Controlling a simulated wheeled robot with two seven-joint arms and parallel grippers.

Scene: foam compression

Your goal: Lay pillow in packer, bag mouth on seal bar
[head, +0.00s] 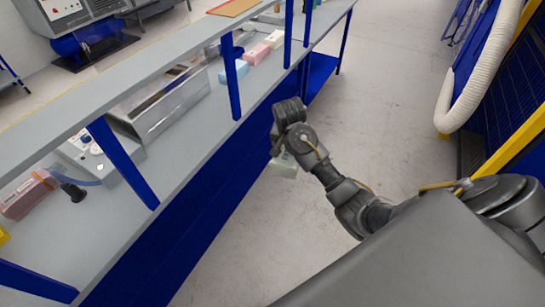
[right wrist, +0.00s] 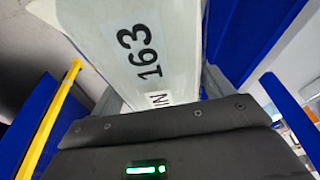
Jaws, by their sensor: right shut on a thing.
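My right gripper (head: 283,149) is shut on a pale greenish-white block, seemingly the pillow (head: 284,168), and holds it in the air in front of the bench, over the floor. In the right wrist view the pillow (right wrist: 140,45) fills the upper middle, with "163" and part of a word in black. A long, shiny metal box, probably the packer (head: 183,108), stands on the bench under the shelf, left of the gripper and apart from it. Shelf and posts partly hide it. I cannot make out the seal bar or bag mouth. My left gripper is not in view.
The bench (head: 215,115) has blue posts (head: 122,162) and a shelf (head: 130,65) above it. Pink and pale blocks (head: 257,54) stand at its far end. A pink block (head: 27,195) and a dark nozzle (head: 74,192) lie at the left. Open floor (head: 385,95) extends right.

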